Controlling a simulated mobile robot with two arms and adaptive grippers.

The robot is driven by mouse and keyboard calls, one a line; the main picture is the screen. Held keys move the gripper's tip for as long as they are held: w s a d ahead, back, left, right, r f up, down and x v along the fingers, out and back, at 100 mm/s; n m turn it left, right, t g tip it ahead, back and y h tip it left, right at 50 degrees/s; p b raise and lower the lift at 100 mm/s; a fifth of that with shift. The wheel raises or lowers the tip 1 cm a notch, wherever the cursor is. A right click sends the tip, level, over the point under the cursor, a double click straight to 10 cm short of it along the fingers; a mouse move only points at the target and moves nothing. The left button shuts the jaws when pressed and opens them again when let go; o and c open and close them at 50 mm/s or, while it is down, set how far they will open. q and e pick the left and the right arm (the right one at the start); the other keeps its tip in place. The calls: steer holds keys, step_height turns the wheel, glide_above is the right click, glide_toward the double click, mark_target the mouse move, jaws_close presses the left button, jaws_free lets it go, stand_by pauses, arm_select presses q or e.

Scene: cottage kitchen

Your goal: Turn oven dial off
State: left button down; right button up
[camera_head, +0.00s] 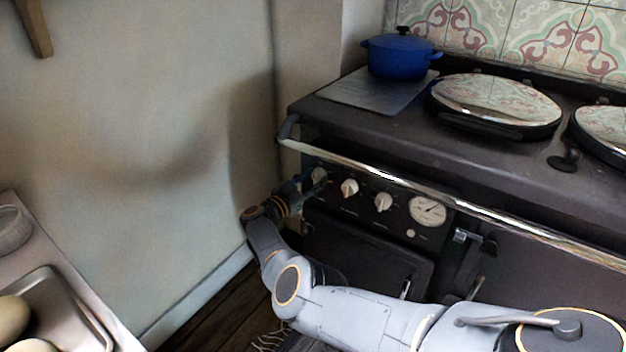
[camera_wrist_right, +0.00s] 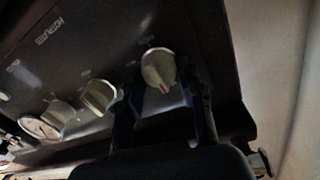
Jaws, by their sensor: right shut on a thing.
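The black oven front (camera_head: 350,235) carries a row of pale round dials. My right gripper (camera_head: 308,185) reaches in from the lower right and is at the leftmost dial (camera_head: 319,175), partly covering it in the head view. In the right wrist view this dial (camera_wrist_right: 158,68) sits between the two fingers of the right gripper (camera_wrist_right: 165,100), which is shut on it. Its small reddish mark faces toward the bottom of that view. The middle dial (camera_head: 349,188) and the right dial (camera_head: 383,202) stand free beside it. My left gripper is not in view.
A round gauge (camera_head: 427,210) is right of the dials. A chrome rail (camera_head: 420,185) runs above them. A blue pot (camera_head: 400,55) and lidded hotplates (camera_head: 495,100) are on top. The wall (camera_head: 130,150) is close on the left, with a counter (camera_head: 75,285) at lower left.

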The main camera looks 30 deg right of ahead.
steer(key=o, duration=1.2)
steer(key=shift+c, duration=0.2)
